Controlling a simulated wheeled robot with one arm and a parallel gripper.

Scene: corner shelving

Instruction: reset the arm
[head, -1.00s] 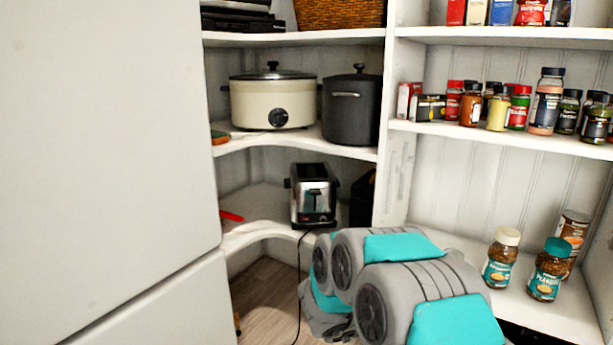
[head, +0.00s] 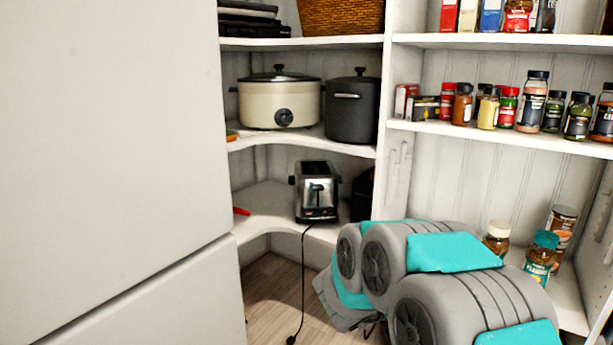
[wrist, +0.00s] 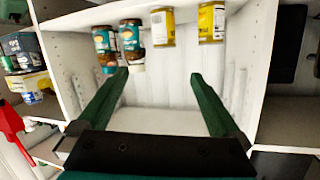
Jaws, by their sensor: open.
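My gripper (wrist: 161,98) shows in the wrist view with its two green fingers spread apart and nothing between them. Beyond the fingers is a white shelf compartment with jars and cans along its upper edge in that picture. In the head view my grey and teal arm (head: 455,252) is folded at the lower right, in front of the lower shelf. The gripper itself cannot be made out in the head view.
A toaster (head: 317,192) stands on the lower corner shelf, its cord hanging down. A slow cooker (head: 279,100) and a dark pot (head: 352,108) stand above. Jars (head: 541,258) stand behind my arm. A large white panel (head: 110,130) fills the left. Some wooden floor (head: 270,295) is clear.

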